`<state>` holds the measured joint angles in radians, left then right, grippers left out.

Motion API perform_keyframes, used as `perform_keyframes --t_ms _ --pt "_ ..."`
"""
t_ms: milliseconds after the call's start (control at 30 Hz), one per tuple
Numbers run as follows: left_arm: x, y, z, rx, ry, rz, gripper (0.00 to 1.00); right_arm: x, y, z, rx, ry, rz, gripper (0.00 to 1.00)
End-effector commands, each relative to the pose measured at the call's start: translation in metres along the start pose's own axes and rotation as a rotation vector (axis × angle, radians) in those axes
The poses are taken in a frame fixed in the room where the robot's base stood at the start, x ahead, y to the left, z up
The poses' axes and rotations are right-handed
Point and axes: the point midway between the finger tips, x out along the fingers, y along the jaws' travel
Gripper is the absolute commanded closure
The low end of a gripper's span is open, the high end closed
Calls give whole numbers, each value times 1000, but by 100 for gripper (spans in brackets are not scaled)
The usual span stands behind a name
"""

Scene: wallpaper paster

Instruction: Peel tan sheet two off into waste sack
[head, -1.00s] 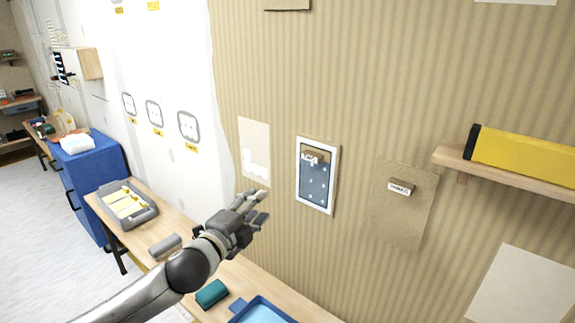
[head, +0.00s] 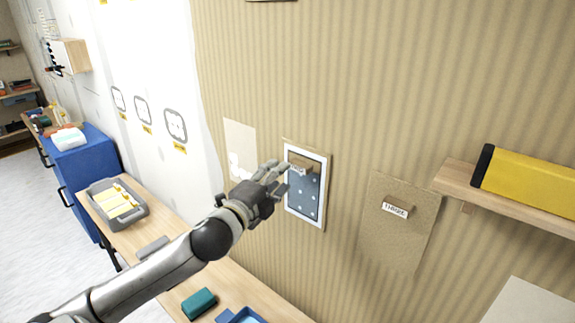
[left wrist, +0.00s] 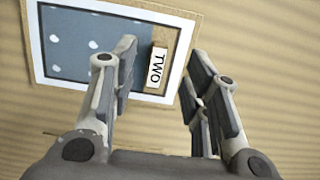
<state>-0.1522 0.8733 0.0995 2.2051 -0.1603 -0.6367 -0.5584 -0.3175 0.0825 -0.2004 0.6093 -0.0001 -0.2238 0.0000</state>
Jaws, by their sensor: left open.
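A blue white-dotted panel with a white border (head: 308,200) is on the striped wall, with tan sheet (head: 305,146) showing along its top edge. A small tab labelled TWO (left wrist: 157,67) sits at one end of the panel in the left wrist view; it also shows in the head view (head: 301,168). My left gripper (head: 280,170) is open and empty, in front of the panel's upper left. In the left wrist view its fingers (left wrist: 160,62) stand either side of the tab, apart from it. My right gripper and the waste sack are not in view.
A tan sheet labelled THREE (head: 398,235) hangs to the right. A wooden shelf (head: 450,180) with a yellow box (head: 530,182) juts out farther right. Below is a bench (head: 185,230) with a grey tray (head: 117,203), a teal block (head: 199,304) and a blue tray.

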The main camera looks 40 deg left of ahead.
Motion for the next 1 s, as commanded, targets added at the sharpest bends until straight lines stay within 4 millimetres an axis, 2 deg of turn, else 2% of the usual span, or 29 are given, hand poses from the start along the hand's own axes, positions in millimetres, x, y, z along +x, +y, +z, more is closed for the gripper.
perform_keyframes --t_ms 333,567,900,1000 --pt "44 -2 0 -2 -1 -1 57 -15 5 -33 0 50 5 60" --pt "60 -1 0 1 -1 0 57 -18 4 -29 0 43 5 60" --pt "62 0 0 1 1 0 57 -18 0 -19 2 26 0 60" --pt "61 0 0 1 0 0 70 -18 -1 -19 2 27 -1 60"
